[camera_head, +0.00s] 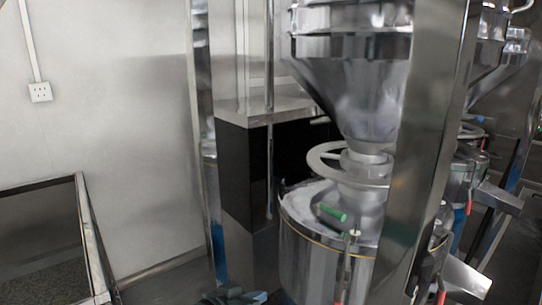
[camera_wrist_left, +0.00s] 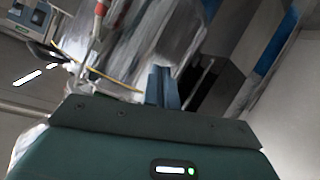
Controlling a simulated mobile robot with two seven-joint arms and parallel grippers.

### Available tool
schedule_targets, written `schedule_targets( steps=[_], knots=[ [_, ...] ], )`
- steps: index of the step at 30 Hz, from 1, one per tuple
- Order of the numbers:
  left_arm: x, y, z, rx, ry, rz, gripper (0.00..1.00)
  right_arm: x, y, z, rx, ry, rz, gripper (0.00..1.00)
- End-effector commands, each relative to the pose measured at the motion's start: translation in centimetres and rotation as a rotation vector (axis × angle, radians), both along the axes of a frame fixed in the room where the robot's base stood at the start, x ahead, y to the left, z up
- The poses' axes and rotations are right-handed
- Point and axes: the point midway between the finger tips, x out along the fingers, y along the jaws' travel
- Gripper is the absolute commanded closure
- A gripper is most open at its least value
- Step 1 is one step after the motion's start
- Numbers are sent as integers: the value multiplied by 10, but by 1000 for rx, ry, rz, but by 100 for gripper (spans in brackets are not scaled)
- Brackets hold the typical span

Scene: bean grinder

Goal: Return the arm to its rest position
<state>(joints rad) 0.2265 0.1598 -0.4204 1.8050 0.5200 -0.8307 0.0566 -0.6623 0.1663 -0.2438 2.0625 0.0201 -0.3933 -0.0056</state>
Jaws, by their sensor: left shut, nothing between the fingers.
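My left gripper (camera_head: 236,297) shows only in part at the bottom edge of the head view, in front of the lower part of the grinder. In the left wrist view its blue-grey fingers (camera_wrist_left: 162,88) are together, with nothing seen between them. The bean grinder (camera_head: 365,110) has a steel hopper above a round drum (camera_head: 325,250). A pale handwheel ring (camera_head: 325,165) circles its neck, and a green handle (camera_head: 332,213) lies on the drum top. The drum also fills the background of the left wrist view, tilted by the camera. My right gripper is not in view.
A tall steel post (camera_head: 425,150) stands close on the right, hiding part of the grinder. More machines (camera_head: 475,150) stand behind it. A dark cabinet (camera_head: 245,170) is behind the grinder. A metal-framed bin (camera_head: 45,240) stands at the left, beside a bare wall (camera_head: 120,120).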

Motion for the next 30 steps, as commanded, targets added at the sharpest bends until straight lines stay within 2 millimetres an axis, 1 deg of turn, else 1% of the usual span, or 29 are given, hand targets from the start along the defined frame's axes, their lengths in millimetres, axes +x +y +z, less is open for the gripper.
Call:
schedule_targets(
  steps=[1,2,3,5,6,8,9,10,12,15,18,21,30],
  knots=[
    [-20,10,-26,9,17,37,100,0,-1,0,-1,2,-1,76],
    [-30,17,-39,18,19,57,100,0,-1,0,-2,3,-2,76],
    [-44,25,-54,31,21,84,100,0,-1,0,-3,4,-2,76],
    [-67,38,-76,57,25,121,100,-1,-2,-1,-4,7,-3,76],
    [-83,47,-89,79,26,144,100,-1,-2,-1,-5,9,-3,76],
    [-108,60,-106,112,27,174,100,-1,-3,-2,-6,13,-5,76],
    [-125,68,-116,136,28,192,100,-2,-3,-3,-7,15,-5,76],
    [-138,74,-122,155,29,202,100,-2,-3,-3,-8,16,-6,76],
    [-164,86,-134,197,29,223,100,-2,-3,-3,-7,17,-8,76],
    [-195,99,-143,247,27,237,100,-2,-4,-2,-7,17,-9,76],
    [-214,107,-147,281,24,242,100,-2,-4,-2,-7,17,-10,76],
    [-222,111,-149,297,22,243,100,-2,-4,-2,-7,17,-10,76],
    [-223,111,-150,299,23,243,100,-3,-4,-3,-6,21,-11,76]
  ],
)
